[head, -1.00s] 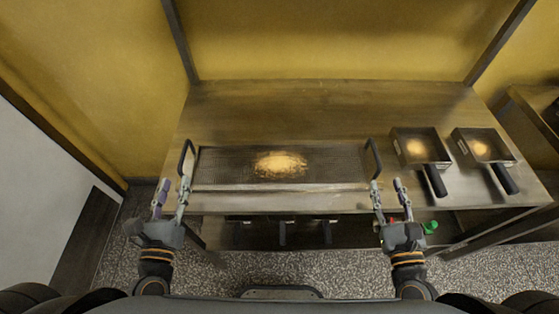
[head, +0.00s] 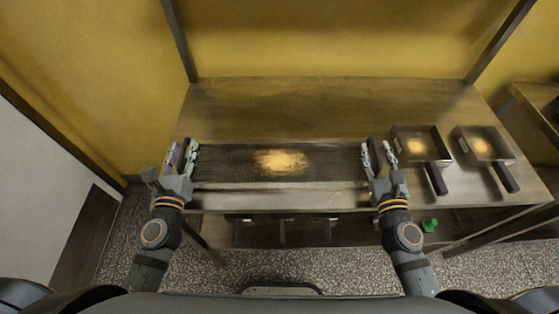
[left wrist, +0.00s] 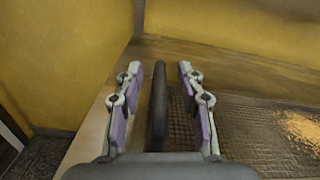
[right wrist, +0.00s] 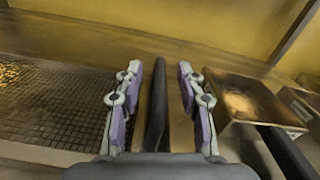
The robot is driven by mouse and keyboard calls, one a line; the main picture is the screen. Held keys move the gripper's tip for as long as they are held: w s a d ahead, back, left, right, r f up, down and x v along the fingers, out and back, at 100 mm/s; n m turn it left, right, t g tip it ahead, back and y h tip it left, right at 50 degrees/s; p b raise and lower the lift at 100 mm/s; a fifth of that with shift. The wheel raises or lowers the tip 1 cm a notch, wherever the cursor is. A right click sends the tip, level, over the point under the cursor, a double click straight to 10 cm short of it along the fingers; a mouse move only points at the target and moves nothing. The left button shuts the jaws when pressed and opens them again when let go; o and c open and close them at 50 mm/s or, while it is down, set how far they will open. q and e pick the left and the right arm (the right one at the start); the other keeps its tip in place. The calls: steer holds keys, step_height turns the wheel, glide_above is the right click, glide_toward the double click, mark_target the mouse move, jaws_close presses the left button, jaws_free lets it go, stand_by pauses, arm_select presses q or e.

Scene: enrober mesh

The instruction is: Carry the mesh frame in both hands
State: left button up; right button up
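The mesh frame (head: 225,163) lies on the table, a dark wide grid with a patch of golden crumbs (head: 281,162) in its middle. It has a black handle at each end. My left gripper (head: 181,150) is open around the left handle; in the left wrist view the handle (left wrist: 158,105) stands between the fingers with gaps on both sides. My right gripper (head: 379,150) is open around the right handle; in the right wrist view that handle (right wrist: 157,105) also stands between the fingers, apart from both. The handles are mostly hidden by the grippers in the head view.
Two square pans, one (head: 421,144) close to my right gripper and one (head: 483,145) further right, hold golden contents, with handles toward me. The wooden table (head: 330,100) is bare behind the mesh frame. Posts stand at its back corners. A green object (head: 430,225) shows below.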

arm_select(q)
jaws_close()
arm_select(e)
jaws_close()
arm_select(q)
steer(key=shift+r, duration=0.1)
